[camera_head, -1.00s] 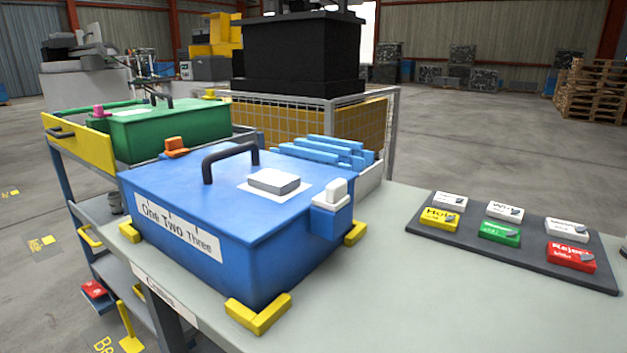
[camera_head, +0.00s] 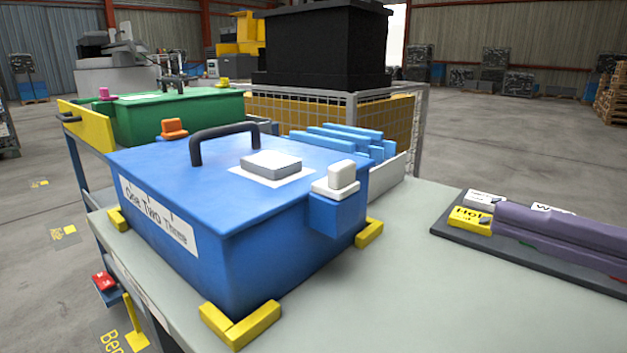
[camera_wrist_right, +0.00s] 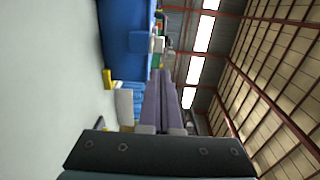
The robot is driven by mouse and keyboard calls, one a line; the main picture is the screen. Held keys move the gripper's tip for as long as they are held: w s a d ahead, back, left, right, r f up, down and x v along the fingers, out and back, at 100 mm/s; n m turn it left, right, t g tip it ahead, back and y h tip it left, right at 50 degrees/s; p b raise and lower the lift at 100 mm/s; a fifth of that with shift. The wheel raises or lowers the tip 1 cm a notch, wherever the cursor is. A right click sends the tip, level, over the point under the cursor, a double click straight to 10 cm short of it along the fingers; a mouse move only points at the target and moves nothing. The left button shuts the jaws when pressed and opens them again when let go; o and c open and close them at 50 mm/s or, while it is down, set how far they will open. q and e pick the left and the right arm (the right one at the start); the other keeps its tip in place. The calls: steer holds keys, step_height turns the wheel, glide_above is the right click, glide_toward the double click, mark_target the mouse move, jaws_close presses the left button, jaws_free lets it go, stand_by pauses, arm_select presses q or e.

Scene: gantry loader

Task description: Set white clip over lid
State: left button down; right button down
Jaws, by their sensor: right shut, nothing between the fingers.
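The blue box's lid (camera_head: 225,185) is on the box and has a dark arched handle and a grey block on a white sheet. The white clip (camera_head: 341,180) sits upright on a blue bracket at the box's right side, close to the lid edge. An orange clip (camera_head: 174,128) sits at the far left edge. My right gripper (camera_head: 497,222) is shut and empty, reaching in from the right over the label panel, well apart from the white clip. In the right wrist view the shut purple fingers (camera_wrist_right: 165,78) point toward the blue box (camera_wrist_right: 124,45). My left gripper is not in view.
The dark panel (camera_head: 447,231) with label blocks lies under my right gripper. Yellow corner stops (camera_head: 240,325) surround the box on the grey table. Blue bars (camera_head: 345,140) stand behind it. A green box (camera_head: 180,118) is on the left cart. Table space between box and panel is clear.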

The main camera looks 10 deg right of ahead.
mark_target(348, 175)
steer(key=shift+a, duration=0.1)
steer(key=p+x, duration=0.1)
steer(key=x, duration=1.2)
steer(key=shift+w+a+p, duration=0.1)
steer(key=shift+w+p, duration=0.05)
steer(key=shift+p, duration=0.15)
steer(key=shift+w+a, duration=0.2)
steer(key=shift+w, duration=0.05)
